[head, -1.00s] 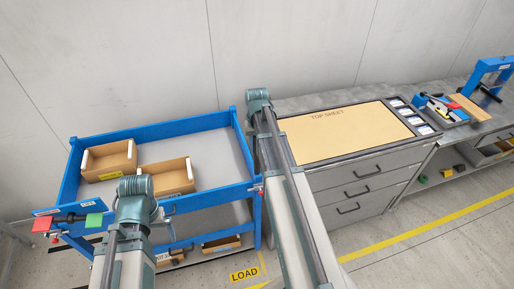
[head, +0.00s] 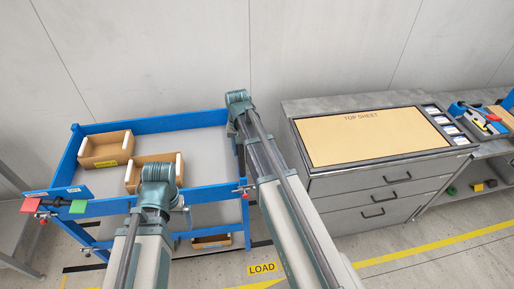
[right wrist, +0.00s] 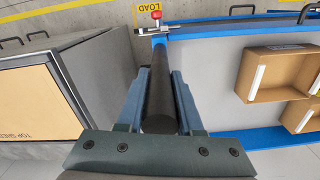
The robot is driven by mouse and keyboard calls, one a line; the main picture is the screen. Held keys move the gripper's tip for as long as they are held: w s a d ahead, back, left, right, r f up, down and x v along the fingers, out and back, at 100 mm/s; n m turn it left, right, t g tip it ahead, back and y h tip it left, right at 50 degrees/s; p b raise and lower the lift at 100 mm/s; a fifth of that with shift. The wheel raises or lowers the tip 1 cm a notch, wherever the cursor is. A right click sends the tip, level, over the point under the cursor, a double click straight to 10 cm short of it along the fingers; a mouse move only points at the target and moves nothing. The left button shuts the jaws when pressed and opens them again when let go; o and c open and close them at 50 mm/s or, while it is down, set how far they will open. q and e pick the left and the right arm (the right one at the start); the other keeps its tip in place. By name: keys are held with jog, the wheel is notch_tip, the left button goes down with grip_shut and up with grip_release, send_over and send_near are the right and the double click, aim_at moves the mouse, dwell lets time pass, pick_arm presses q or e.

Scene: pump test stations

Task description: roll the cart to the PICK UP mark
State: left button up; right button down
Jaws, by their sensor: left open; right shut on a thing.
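The blue-framed cart (head: 151,126) with grey shelves stands left of the cabinet in the head view. My right gripper (right wrist: 159,105) is shut on the cart's dark handle bar (right wrist: 158,88), which lies between its fingers at the cart's right end. In the head view my right wrist (head: 238,100) is at that end. My left gripper (head: 160,180) is open over the cart's near side; its fingertips are mostly hidden under the wrist. A yellow LOAD mark (head: 262,268) is on the floor to the right of the cart's near side. No PICK UP mark is visible.
Two open cardboard boxes (head: 106,150) (head: 133,177) sit on the cart's top shelf, another (head: 211,243) below. A grey drawer cabinet (head: 335,196) stands to the right, with clear floor in front.

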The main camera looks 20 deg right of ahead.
jog(key=w+a, duration=0.3)
jog(key=a, duration=0.9)
jog(key=w+a, duration=0.3)
jog(key=a, duration=1)
jog(key=c, duration=0.6)
grip_release()
jog(key=shift+r, duration=0.15)
notch_tip(320, 180, up, 14)
jog(key=p, duration=1.3)
jog(key=shift+f+p, duration=0.25)
jog(key=shift+p, duration=0.15)
